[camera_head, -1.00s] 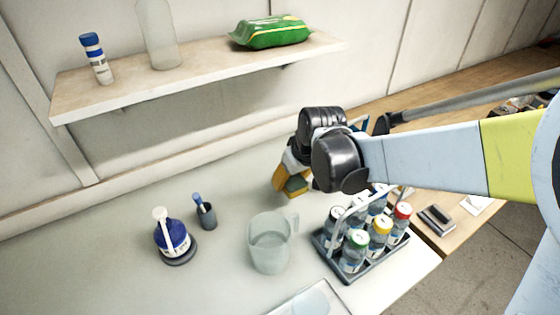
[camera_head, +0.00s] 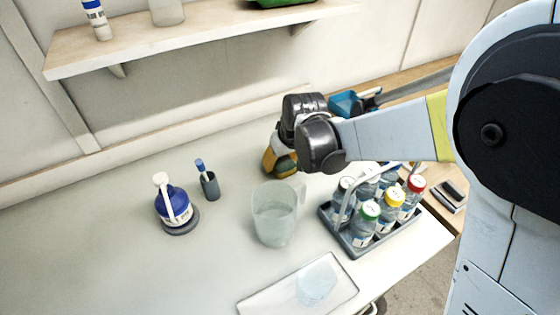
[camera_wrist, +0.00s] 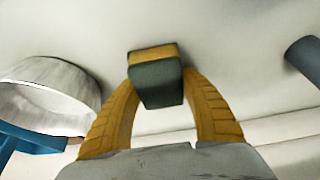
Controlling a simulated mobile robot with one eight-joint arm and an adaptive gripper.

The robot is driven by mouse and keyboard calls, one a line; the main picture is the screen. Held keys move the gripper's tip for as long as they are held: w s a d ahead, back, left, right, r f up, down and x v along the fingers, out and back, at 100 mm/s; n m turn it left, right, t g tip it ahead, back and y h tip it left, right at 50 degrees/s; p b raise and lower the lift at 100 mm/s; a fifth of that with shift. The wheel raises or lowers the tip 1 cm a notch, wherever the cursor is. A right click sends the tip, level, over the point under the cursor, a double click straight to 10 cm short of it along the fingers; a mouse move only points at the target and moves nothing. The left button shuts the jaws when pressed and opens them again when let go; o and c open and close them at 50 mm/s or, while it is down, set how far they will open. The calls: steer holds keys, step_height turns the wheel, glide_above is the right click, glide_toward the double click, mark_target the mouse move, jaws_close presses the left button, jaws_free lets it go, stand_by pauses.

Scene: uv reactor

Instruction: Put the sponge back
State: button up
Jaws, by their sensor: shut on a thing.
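The sponge (camera_wrist: 156,80) is a small block, dark green with a yellow layer. It sits between the two yellow fingers of my gripper (camera_wrist: 158,92) in the wrist view, and my gripper is shut on it. In the head view my gripper (camera_head: 279,164) points down over the back of the white worktop, behind the clear jug (camera_head: 274,222). The sponge there (camera_head: 286,165) shows only in part, greenish, beside the yellow fingers. I cannot tell whether it touches the worktop.
A bottle carrier (camera_head: 352,247) stands right of the jug. A blue-and-white dispenser (camera_head: 173,207) and a small grey pot (camera_head: 210,186) stand left. A pale tray (camera_head: 262,294) lies in front. A shelf (camera_head: 200,38) hangs above. The left worktop is clear.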

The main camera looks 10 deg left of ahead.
steer(key=o, duration=1.3)
steer(key=shift+f, duration=0.1)
steer(key=shift+o, duration=0.2)
steer(key=p+v, duration=0.4)
steer(key=v, duration=0.8)
steer(key=shift+r+p, duration=0.2)
steer(key=shift+p, duration=0.2)
steer(key=shift+a, duration=0.1)
